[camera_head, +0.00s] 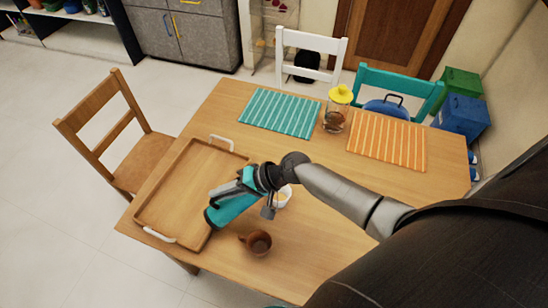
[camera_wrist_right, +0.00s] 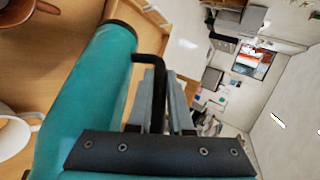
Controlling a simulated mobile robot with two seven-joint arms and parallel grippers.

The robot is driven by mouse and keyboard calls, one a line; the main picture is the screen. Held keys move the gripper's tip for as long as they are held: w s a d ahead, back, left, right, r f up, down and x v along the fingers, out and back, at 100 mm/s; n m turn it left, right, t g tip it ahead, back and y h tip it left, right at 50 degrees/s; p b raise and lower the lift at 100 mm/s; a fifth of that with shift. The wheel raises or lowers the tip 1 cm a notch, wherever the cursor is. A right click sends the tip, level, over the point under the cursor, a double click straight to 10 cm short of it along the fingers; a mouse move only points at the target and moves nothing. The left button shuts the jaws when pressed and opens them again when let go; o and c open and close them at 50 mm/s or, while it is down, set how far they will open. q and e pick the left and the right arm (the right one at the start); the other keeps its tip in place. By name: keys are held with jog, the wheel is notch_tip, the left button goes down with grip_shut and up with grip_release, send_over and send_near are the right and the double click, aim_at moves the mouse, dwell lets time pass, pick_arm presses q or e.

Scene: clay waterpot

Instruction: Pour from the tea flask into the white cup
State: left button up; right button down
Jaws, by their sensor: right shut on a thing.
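The teal tea flask (camera_head: 232,208) is tilted far over, close to lying on its side, above the table by the tray's right edge. My right gripper (camera_head: 230,188) is shut on its black handle. The flask (camera_wrist_right: 100,80), handle (camera_wrist_right: 150,62) and grey fingers (camera_wrist_right: 164,85) also show in the right wrist view. The white cup (camera_head: 284,196) stands on the table to the right of the flask, partly hidden by my right wrist. Part of the white cup (camera_wrist_right: 12,135) shows at the wrist view's left edge. My left gripper is not in view.
A brown cup (camera_head: 258,243) stands in front of the flask. A wooden tray (camera_head: 160,195) with white handles is at left. A yellow-lidded jar (camera_head: 335,115) stands between a teal striped mat (camera_head: 280,112) and an orange one (camera_head: 387,140). Chairs surround the table.

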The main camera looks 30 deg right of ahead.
dwell(0.4)
jog(key=shift+b, duration=0.4)
dwell(1.1)
jog(key=shift+d+y+b, duration=0.1)
jog(key=shift+y+b, duration=0.2)
jog(key=shift+b, duration=0.15)
jog(key=shift+d+f+b, duration=0.15)
jog(key=shift+b, duration=0.7)
dwell(1.8)
dwell(0.8)
